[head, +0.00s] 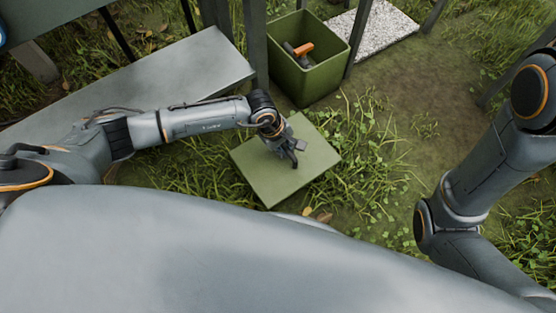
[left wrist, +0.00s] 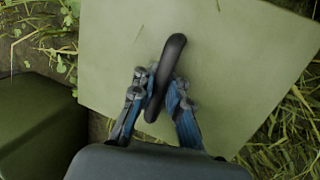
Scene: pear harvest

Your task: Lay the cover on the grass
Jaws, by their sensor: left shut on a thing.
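The cover (head: 262,178) is a flat, square, olive-green panel, low over the grass in the middle of the head view. It also fills much of the left wrist view (left wrist: 230,60), with a dark curved handle (left wrist: 172,60) on its top. My left gripper (left wrist: 160,92) has its fingers on both sides of the handle and is shut on it. In the head view my left gripper (head: 290,160) is over the cover's middle. I cannot tell whether the cover touches the ground. My right gripper is outside both views; only my right arm shows.
An open green bin (head: 310,75) with an orange-and-dark tool (head: 299,48) in it stands behind the cover. A grey bench (head: 150,85) is at the left, a pale gravel slab (head: 372,30) at the back. Grass (head: 370,150) and bare soil lie to the right.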

